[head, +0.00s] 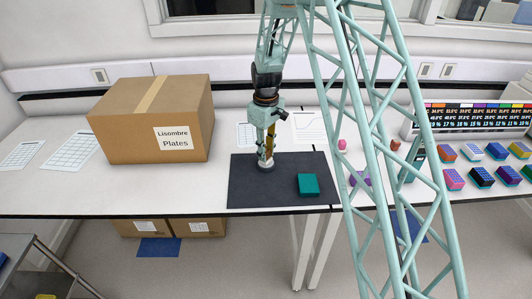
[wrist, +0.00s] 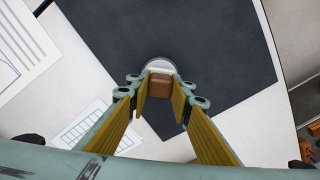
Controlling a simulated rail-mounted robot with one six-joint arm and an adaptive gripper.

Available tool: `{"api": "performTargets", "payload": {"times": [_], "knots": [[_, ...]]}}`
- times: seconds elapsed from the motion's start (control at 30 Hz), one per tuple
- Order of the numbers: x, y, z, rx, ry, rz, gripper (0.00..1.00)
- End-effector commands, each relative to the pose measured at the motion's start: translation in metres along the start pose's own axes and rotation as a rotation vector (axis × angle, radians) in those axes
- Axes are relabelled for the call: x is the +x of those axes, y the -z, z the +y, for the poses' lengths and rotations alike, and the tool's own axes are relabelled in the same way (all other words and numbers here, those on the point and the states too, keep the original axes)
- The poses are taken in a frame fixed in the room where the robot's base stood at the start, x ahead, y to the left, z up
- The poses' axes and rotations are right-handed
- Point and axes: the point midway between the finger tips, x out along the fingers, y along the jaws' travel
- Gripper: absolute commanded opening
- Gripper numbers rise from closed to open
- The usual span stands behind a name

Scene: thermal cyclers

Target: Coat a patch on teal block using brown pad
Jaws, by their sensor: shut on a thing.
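The teal block (head: 308,185) lies on the right part of the dark mat (head: 245,190). It is not seen in the wrist view. My gripper (head: 266,158) points down over the mat, left of the teal block. In the wrist view its yellow-lined fingers (wrist: 161,92) are shut on the brown pad (wrist: 161,84). A small round pale dish (head: 266,168) stands on the mat right below the fingertips. It also shows in the wrist view (wrist: 159,64), just beyond the pad. I cannot tell whether the pad touches it.
A large cardboard box (head: 130,130) stands on the bench at left. A pink item (head: 342,145), a purple item (head: 360,178) and a small brown item (head: 395,144) are near my truss at right. Several coloured blocks (head: 480,177) lie farther right. The mat between dish and teal block is clear.

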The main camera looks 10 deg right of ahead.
Motion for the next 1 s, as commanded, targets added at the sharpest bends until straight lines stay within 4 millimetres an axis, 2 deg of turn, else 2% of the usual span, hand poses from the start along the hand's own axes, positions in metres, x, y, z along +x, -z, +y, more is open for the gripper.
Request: {"api": "performTargets", "payload": {"times": [1.0], "knots": [[0.0076, 0.0000, 0.0000, 0.000, 0.000, 0.000, 0.12]]}}
